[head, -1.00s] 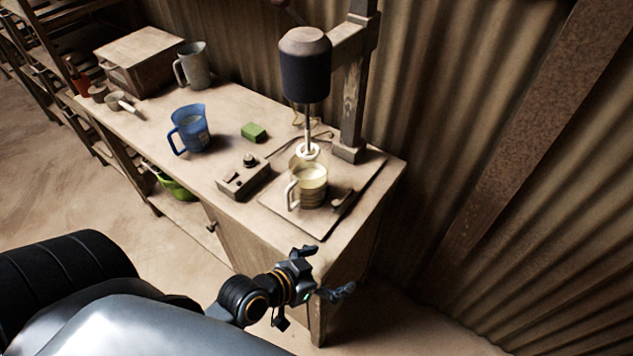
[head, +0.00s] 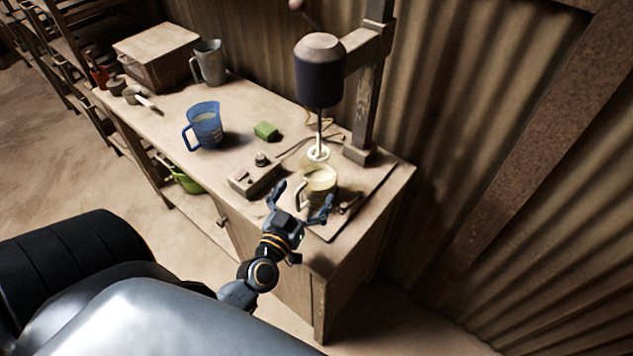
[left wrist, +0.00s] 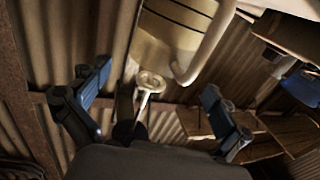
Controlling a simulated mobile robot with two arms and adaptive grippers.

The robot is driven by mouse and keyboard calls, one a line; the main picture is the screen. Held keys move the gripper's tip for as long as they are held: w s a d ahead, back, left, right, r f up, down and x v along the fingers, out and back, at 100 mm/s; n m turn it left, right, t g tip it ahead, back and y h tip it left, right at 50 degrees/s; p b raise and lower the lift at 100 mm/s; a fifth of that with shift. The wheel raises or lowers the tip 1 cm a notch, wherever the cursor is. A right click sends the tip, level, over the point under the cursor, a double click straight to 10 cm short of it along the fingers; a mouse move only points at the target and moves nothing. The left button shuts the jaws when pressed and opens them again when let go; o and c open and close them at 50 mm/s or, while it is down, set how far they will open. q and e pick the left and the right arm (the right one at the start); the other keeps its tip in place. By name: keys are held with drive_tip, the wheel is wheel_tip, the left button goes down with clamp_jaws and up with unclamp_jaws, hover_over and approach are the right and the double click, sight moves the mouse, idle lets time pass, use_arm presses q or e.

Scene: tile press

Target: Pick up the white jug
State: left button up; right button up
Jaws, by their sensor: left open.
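The white jug (head: 321,183) stands on the board at the near right of the bench, under the mixer. It is cream, with dark bands, a pale handle and pale contents. In the left wrist view the jug (left wrist: 172,32) fills the top middle, its handle curving down on the right. My left gripper (head: 301,199) is open and empty in front of the jug, its fingers spread towards the handle side and partly covering the jug's lower body. In the left wrist view its two fingers (left wrist: 155,85) stand apart. I cannot tell whether they touch the jug. My right gripper is not in view.
The mixer's white whisk disc (head: 318,153) hangs just above and behind the jug. A control box (head: 254,180) stands left of the gripper. A wooden post (head: 366,100) rises behind.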

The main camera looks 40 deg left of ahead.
sight(318, 169)
use_arm(q)
drive_tip(key=shift+w+a, duration=0.2)
drive_tip(key=shift+w, duration=0.75)
drive_tip(key=w, duration=0.2)
drive_tip(key=w+a+p, duration=0.1)
drive_tip(key=w, duration=0.2)
drive_tip(key=shift+w+a, duration=0.15)
drive_tip(key=shift+c, duration=0.6)
drive_tip(key=c, duration=1.1)
drive_tip(key=shift+r, duration=0.2)
drive_tip(key=c, duration=0.3)
drive_tip(key=shift+r+p, duration=0.1)
drive_tip(key=shift+p, duration=0.2)
